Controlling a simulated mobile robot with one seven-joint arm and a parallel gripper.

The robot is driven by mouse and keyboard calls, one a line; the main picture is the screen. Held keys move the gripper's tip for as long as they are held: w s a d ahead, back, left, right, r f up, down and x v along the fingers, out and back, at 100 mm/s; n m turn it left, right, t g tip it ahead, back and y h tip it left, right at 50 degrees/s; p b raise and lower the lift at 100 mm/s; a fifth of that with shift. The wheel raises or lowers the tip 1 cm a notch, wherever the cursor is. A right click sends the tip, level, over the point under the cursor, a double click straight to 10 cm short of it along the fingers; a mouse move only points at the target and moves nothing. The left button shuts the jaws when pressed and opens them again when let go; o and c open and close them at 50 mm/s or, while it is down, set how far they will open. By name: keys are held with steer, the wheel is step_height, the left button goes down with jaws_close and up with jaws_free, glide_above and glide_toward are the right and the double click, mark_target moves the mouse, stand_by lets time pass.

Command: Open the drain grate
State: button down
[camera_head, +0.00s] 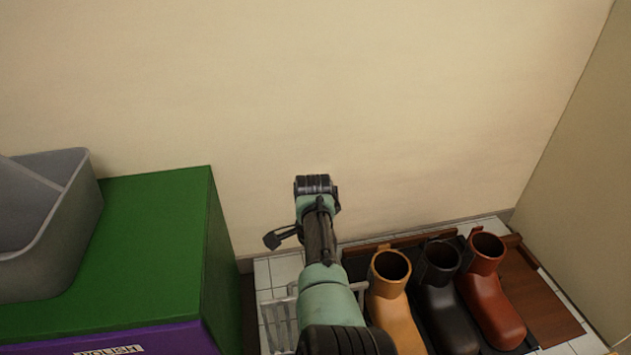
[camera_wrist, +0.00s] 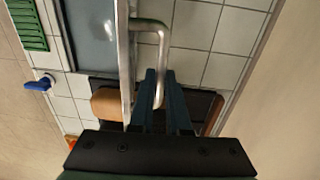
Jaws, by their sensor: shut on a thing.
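The drain grate (camera_head: 278,318) shows in the head view as pale metal bars low in the middle, partly hidden behind my arm. In the wrist view a long metal bar (camera_wrist: 124,60), apparently the grate seen nearly edge-on, carries a bent metal handle (camera_wrist: 160,45). My gripper (camera_wrist: 162,78) is shut on this handle, with its dark blue fingers on either side of the bar. A grey-blue recessed area (camera_wrist: 92,35) lies beside the bar. In the head view my arm hides the fingers.
Tan (camera_head: 393,305), black (camera_head: 445,300) and red-brown (camera_head: 490,295) boots stand close to the right of my arm. A green-topped box (camera_head: 150,245) with a grey caddy (camera_head: 50,225) stands at left. The wall is behind. A blue handle (camera_wrist: 38,84) shows in the wrist view.

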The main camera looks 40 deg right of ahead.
steer(key=shift+s+f, duration=0.15)
steer(key=c, duration=0.9)
jaws_free()
steer(key=shift+r, duration=0.2)
steer(key=r+p, duration=0.3)
steer(key=r, duration=0.1)
steer(key=r+p, duration=0.3)
steer(key=r, duration=0.1)
steer(key=w+r+p, duration=0.1)
steer(key=r+p, duration=0.2)
steer(key=r, duration=0.1)
steer(key=shift+d+r, duration=0.25)
steer(key=shift+r, duration=0.1)
